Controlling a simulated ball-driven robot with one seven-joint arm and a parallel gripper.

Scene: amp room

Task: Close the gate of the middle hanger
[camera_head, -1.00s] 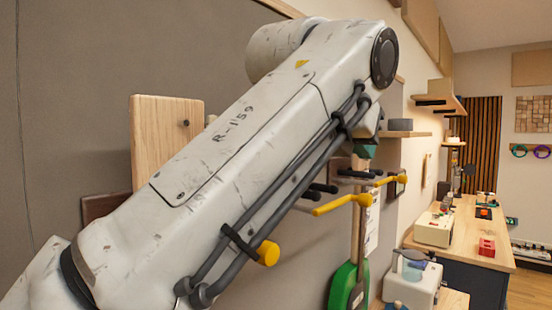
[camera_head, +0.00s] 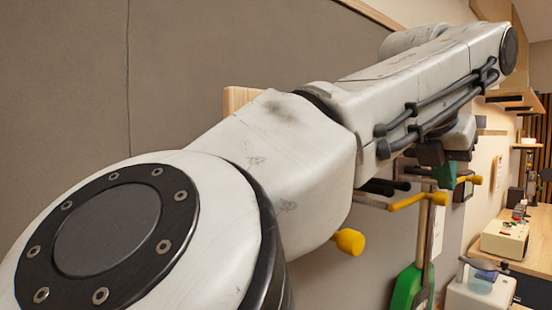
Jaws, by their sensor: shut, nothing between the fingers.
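The middle hanger (camera_head: 389,187) is on the wall at centre right, with dark padded prongs partly behind my arm. Its yellow gate (camera_head: 413,202) sticks out to the right from the prongs, ending in a round knob, and looks open. My arm stretches over it toward the upper right. The dark end below the forearm looks like my shut gripper (camera_head: 431,153); it is above and slightly right of the gate, apart from it in the picture. The fingertips are hard to make out.
A nearer hanger shows only its yellow knob (camera_head: 348,241) below my arm. A farther hanger has a yellow gate (camera_head: 470,179). A green guitar (camera_head: 410,287) hangs behind the middle gate. A wooden desk (camera_head: 522,257) with devices stands right.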

